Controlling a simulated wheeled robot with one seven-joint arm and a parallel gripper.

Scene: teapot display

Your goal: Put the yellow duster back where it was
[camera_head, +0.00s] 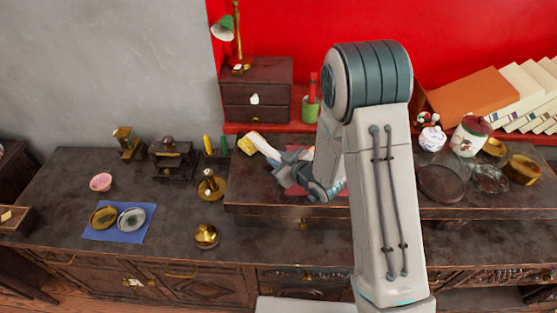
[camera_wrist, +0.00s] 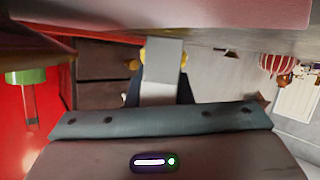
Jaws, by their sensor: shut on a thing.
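My gripper (camera_head: 258,145) is shut, reaching left over the raised middle part of the dark sideboard. A yellow thing (camera_head: 247,145), which I take to be the yellow duster, shows at its fingertips. In the wrist view, my gripper (camera_wrist: 162,68) is a grey block from behind, and bits of the yellow duster (camera_wrist: 133,65) stick out on both sides of it. Most of the duster is hidden by the fingers. Just left of it, a small upright yellow piece (camera_head: 208,144) and a green piece (camera_head: 225,144) stand at the back of the sideboard.
A brass candlestick-like piece (camera_head: 211,186) stands below left of my gripper. A dark drawer box (camera_head: 272,75) with a green lamp (camera_head: 224,28) is behind. A green cup (camera_head: 311,110) stands on the red ledge. Dark ornate boxes (camera_head: 171,160) sit left. A blue cloth (camera_head: 120,233) holds two round dishes.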

